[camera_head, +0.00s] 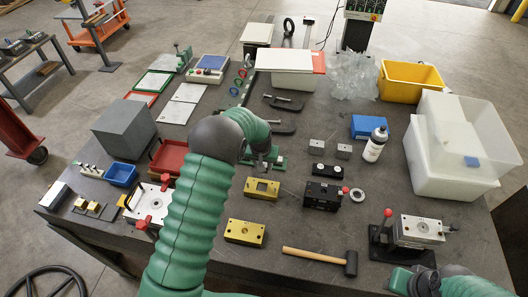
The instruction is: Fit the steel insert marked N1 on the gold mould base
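Two gold blocks lie on the dark table. One (262,188) has a square opening in its top and lies just below my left gripper in the picture. The other (244,232) lies nearer the front edge and has marks on top too small to read. Two small steel blocks (316,146) (343,151) lie right of my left gripper; no N1 mark is legible. My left gripper (266,160) points down past the far gold block, partly hidden by its wrist; its fingers are unclear. My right arm shows at the bottom right, with its gripper (402,280) low; its fingers are unclear.
Black blocks (322,195) and a steel ring (357,195) lie right of the gold blocks. A hammer (325,260) lies in front. A red-handled clamp fixture (418,230) stands front right. White bins (450,150) and a bottle (376,145) stand right. A grey cube (124,129) stands left.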

